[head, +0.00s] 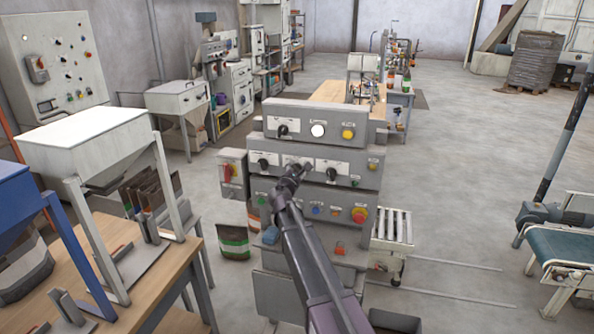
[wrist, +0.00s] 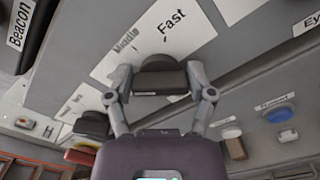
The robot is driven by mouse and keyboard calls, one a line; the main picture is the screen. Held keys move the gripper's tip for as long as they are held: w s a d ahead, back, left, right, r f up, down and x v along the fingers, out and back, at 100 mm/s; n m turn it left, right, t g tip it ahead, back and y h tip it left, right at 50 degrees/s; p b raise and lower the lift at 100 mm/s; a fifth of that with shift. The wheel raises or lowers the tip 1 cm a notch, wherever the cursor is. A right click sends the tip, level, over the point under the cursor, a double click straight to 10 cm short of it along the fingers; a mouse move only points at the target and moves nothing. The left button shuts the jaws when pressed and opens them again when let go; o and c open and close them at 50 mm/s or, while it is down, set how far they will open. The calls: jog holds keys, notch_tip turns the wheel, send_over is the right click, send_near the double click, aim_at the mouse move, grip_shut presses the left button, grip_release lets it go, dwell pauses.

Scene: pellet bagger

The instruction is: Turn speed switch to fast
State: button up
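The speed switch (wrist: 160,78) is a dark bar knob on a grey panel, beside a white label (wrist: 150,38) reading "Middle" and "Fast"; more lettering at the label's lower left is too small to read. My gripper (wrist: 159,80) has one finger on each side of the knob, and both pads appear to touch it. The bar lies nearly level across the wrist view, and its pointer mark cannot be made out. In the head view my gripper (head: 298,167) is at the middle panel of the bagger (head: 318,158) and hides the switch.
Another dark knob (wrist: 92,123) sits at lower left in the wrist view, and a blue button (wrist: 278,114) at right. In the head view a red button (head: 359,214) sits on the lower panel. A hopper stand (head: 80,140) stands left; open floor (head: 460,190) lies right.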

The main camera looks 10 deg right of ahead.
jog(key=shift+c, duration=1.4)
jog(key=shift+m, duration=0.4)
jog(key=m, duration=0.4)
jog(key=shift+d+f, duration=0.1)
jog(key=m, duration=0.4)
jog(key=shift+f+m, duration=0.1)
jog(key=shift+m, duration=0.3)
jog(key=m, duration=0.5)
jog(key=shift+f+b, duration=0.1)
jog(key=shift+b, duration=0.2)
jog(key=m, duration=0.5)
jog(key=shift+w, duration=0.1)
